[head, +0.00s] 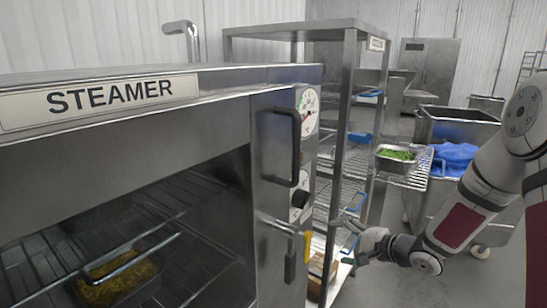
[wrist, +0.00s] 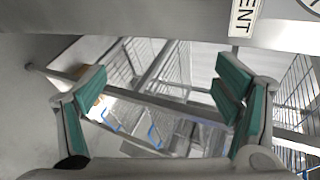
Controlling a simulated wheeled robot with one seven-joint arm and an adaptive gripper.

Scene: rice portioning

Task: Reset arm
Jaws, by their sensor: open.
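My arm reaches in from the right in the head view. My gripper (head: 346,226) hangs in front of the wire shelf rack (head: 346,130), to the right of the steamer (head: 222,92). In the wrist view my gripper (wrist: 165,97) shows its teal finger pads spread wide apart, with nothing held between them. A metal rail and wire shelving show beyond the fingers. In the head view I cannot tell how far the fingertips are from the rack.
The steamer's cavity holds a pan of yellowish food (head: 118,278) on a wire shelf. A metal pan of green food (head: 396,158) sits on a rack shelf. A bin (head: 455,125) with blue material stands behind my arm. Floor shows between the rack and the bin.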

